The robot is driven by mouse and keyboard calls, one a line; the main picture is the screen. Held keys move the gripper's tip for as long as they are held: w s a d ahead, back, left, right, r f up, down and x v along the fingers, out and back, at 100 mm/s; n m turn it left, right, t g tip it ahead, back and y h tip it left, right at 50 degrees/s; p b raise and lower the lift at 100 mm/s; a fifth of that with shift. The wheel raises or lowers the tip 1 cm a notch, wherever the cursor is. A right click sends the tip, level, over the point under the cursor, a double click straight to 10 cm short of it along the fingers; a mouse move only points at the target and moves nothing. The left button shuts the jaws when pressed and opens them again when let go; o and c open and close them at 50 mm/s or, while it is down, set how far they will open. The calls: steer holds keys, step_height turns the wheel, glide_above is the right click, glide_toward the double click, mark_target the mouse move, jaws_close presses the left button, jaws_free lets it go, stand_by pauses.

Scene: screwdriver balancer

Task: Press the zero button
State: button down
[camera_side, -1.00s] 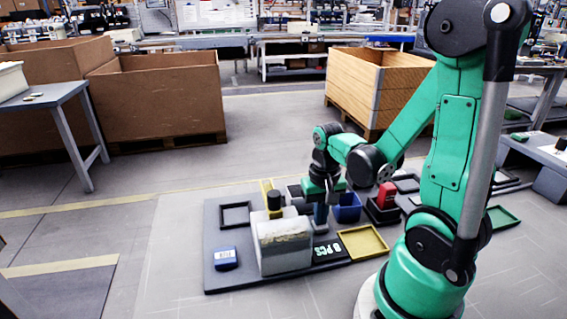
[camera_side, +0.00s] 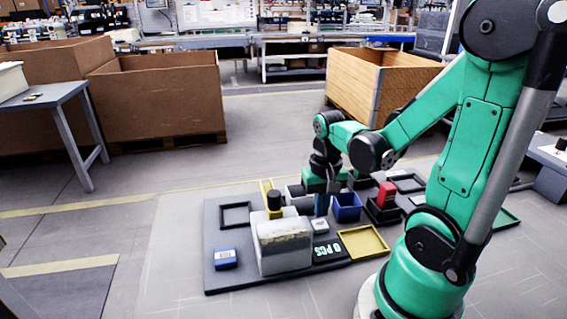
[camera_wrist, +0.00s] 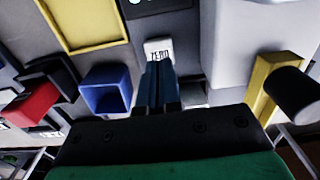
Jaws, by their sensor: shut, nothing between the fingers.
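The zero button (camera_wrist: 158,46) is a white block marked ZERO, at the top middle of the wrist view. The fingertips overlap the button's lower edge in the wrist view. In the side view my gripper (camera_side: 321,214) hangs upright just above and behind the button, whose top shows. The display (camera_side: 328,250) in front of the button reads 0 PCS.
A blue bin (camera_side: 347,213), a yellow tray (camera_side: 385,241) and a red block (camera_side: 387,192) are to the right. A black-capped yellow item (camera_wrist: 290,90) is at the right of the wrist view.

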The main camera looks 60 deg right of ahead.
steer(key=shift+r, duration=2.25)
step_height(320, 180, up, 6)
glide_above(320, 224)
